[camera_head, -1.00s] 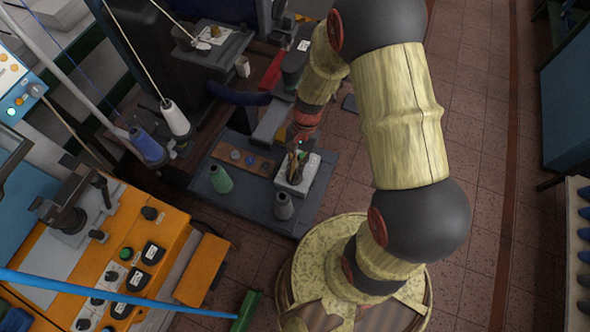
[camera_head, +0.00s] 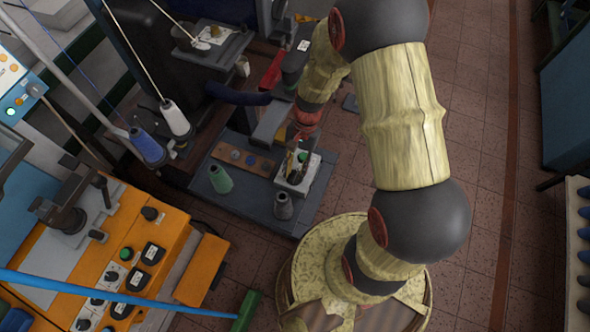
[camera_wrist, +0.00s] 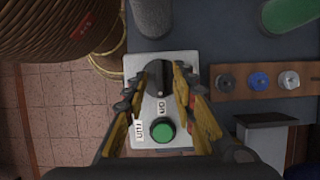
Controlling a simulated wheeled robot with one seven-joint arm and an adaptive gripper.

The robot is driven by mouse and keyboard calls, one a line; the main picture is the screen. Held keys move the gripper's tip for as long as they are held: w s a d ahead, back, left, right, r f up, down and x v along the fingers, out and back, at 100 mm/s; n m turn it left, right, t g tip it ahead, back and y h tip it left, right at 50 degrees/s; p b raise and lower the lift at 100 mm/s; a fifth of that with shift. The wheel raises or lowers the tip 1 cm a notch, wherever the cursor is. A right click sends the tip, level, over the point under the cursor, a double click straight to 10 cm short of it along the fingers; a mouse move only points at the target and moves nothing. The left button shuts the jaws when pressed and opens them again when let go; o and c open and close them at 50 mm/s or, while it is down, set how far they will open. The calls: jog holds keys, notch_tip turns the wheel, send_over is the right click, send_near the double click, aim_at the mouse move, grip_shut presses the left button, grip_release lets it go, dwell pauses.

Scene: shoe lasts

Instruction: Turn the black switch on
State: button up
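The black switch (camera_wrist: 157,75) is a knob on a pale switch plate (camera_wrist: 186,62), seen in the wrist view. Its grip bar runs up and down the picture, the lower end near the ON label (camera_wrist: 161,105). A green button (camera_wrist: 162,131) with a RUN label (camera_wrist: 139,130) sits below. My gripper (camera_wrist: 160,80) has its yellow-and-black fingers apart, one on each side of the switch; I cannot tell whether they touch it. In the head view, my gripper (camera_head: 295,162) is over the switch box (camera_head: 298,186), and the switch is hidden.
A wooden strip (camera_wrist: 258,97) with several round knobs lies to the right in the wrist view. A green cone (camera_head: 220,179) and a grey cone (camera_head: 283,206) stand on the dark table (camera_head: 256,212) near the box. An orange machine (camera_head: 172,232) stands to the left.

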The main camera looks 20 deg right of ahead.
jog(key=v, duration=1.1)
jog(key=shift+r, duration=0.3)
jog(key=s+a+r+n+t+h+b, duration=0.1)
jog(key=s+r+n+t+h+b, duration=0.2)
jog(key=s+r+n+t+b, duration=0.5)
jog(key=s+r+n+b, duration=0.1)
jog(key=s+r+b, duration=0.1)
jog(key=r, duration=0.4)
jog(key=shift+s+r+t+b, duration=0.35)
jog(key=shift+s+t+b, duration=0.05)
jog(key=shift+s, duration=0.4)
jog(key=shift+a, duration=0.1)
jog(key=shift+c, duration=1)
